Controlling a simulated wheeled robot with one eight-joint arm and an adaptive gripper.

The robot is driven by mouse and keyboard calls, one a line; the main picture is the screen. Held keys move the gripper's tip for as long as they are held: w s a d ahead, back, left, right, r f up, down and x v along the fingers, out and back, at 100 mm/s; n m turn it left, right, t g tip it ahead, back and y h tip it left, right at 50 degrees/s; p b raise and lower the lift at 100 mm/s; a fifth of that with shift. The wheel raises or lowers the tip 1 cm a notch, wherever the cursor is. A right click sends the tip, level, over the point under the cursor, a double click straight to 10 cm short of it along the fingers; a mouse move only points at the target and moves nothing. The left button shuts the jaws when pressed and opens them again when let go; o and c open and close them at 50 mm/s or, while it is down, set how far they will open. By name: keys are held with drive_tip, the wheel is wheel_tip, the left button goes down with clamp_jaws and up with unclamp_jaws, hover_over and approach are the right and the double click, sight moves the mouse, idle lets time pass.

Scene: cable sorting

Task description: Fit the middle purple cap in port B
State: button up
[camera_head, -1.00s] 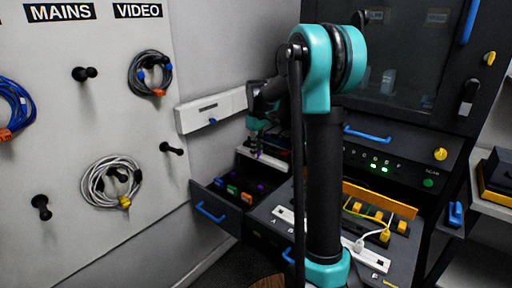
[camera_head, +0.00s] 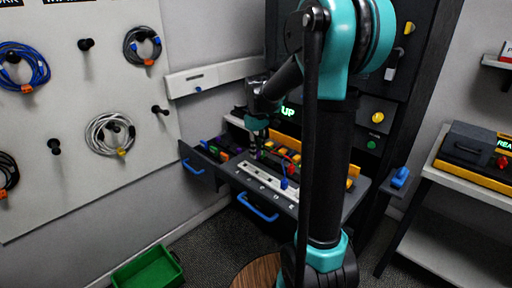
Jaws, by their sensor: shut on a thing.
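My gripper (camera_head: 257,148) is small in the head view, pointing down above the left end of the white port strip (camera_head: 262,180). It is shut on a small purple cap, which is barely visible between the fingertips. I cannot tell whether the cap touches a port. Letters run along the strip's front edge, but port B cannot be read clearly. An open drawer (camera_head: 197,161) to the left holds several small coloured caps, purple ones (camera_head: 224,156) among them. My arm hides the right part of the strip.
Red and blue cable plugs (camera_head: 284,183) stand by the strip, with yellow blocks (camera_head: 289,141) behind. A blue drawer handle (camera_head: 257,207) juts out in front. Coiled cables (camera_head: 110,134) hang on the left pegboard. A green bin (camera_head: 147,270) sits on the floor.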

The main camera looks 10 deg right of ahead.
sight(257, 159)
drive_tip(key=shift+s+f, duration=0.1)
drive_tip(key=shift+f, duration=2.05)
drive_tip(key=shift+f, duration=1.5)
idle(1.8)
drive_tip(key=o, duration=0.9)
drive_tip(key=shift+o, duration=0.5)
drive_tip(key=o, duration=0.4)
drive_tip(key=shift+r, duration=0.1)
drive_tip(key=shift+r, duration=3.4)
